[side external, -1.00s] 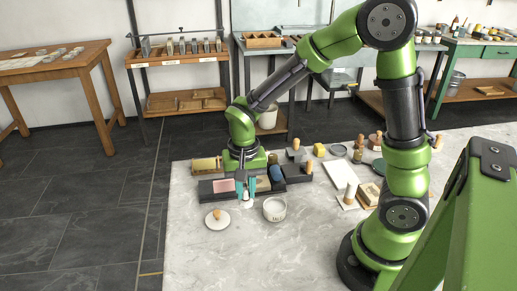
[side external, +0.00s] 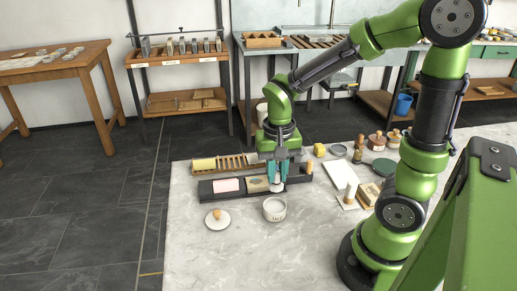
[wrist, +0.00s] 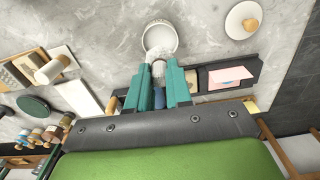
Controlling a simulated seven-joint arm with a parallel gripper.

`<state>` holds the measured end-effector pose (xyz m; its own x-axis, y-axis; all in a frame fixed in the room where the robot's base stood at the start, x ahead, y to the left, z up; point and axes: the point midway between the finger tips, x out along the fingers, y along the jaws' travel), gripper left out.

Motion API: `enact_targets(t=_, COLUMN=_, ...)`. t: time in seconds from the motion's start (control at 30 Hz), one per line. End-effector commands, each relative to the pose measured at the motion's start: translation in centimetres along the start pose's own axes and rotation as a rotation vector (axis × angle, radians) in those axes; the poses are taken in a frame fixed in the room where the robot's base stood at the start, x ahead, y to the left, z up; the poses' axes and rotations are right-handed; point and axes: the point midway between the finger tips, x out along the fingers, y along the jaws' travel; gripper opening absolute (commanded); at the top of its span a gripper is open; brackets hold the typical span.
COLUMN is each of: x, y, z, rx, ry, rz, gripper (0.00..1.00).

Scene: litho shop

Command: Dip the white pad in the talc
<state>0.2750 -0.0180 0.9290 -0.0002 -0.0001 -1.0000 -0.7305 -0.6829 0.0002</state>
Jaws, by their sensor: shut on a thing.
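My gripper (side external: 277,184) is shut on the white pad (side external: 276,188), which shows as a small pale rounded piece low between the teal fingers. In the wrist view, the fingertips (wrist: 158,68) pinch the pad, whose whitish end reaches to the near rim of the bowl. The talc bowl (side external: 274,215) is a round white pot lettered on its front, standing open on the stone table just in front of the gripper. In the wrist view the talc bowl (wrist: 174,38) lies straight beyond the fingertips. Whether the pad touches the bowl is unclear.
A black compartment tray (side external: 206,196) with a pink pad (side external: 229,185) lies behind and beside the gripper. A white lid with wooden knob (side external: 217,224) sits left of the bowl. A white sheet (side external: 343,174) and wooden-handled tools stand to the right. The front tabletop is clear.

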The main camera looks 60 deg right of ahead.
Motion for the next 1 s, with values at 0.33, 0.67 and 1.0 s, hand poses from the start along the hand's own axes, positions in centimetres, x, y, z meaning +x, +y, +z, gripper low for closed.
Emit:
enact_targets(t=0.33, x=3.4, y=0.0, z=0.1, rx=-0.008, ry=-0.003, rz=0.003, gripper=0.00)
enact_targets(t=0.67, x=5.6, y=-0.1, z=0.0, rx=-0.008, ry=-0.001, rz=0.001, gripper=0.00)
enact_targets(t=1.0, x=5.8, y=-0.1, z=0.0, rx=-0.008, ry=0.000, rz=0.000, gripper=0.00)
